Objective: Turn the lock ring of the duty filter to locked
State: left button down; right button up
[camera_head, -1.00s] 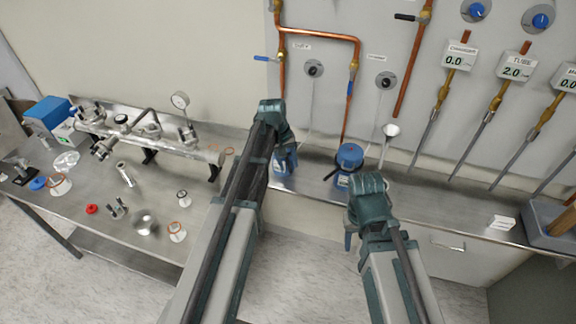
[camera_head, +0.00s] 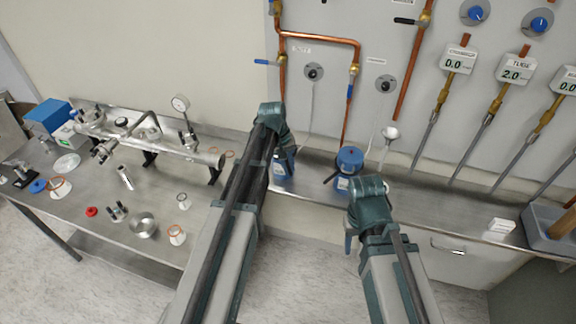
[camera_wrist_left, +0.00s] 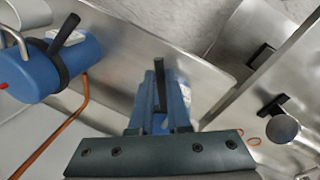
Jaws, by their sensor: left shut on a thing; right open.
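A blue filter (camera_head: 281,168) stands on the bench, mostly hidden behind my left gripper (camera_head: 284,150). In the left wrist view a blue body with a black lever (camera_wrist_left: 160,86) lies straight ahead of the dark green gripper block. My right gripper (camera_head: 350,232) is open and empty, in front of the bench edge.
Copper pipes (camera_head: 320,38) and a blue-handled valve run down the wall panel above the filters. A steel manifold (camera_head: 165,145) and several loose fittings lie on the left bench. A white block (camera_head: 501,225) and a grey tray (camera_head: 552,230) are at right.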

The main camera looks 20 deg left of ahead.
pick_arm(q)
jog(key=shift+a, duration=0.1)
dwell(0.8)
jog(key=w+a+m+g, duration=0.1)
jog(key=a+m+g, duration=0.1)
jog(key=a+m, duration=0.8)
jog(key=shift+a+m, duration=0.3)
jog(key=shift+m, duration=0.7)
jog(key=c, duration=0.9)
grip_release()
jog(key=shift+o, duration=0.2)
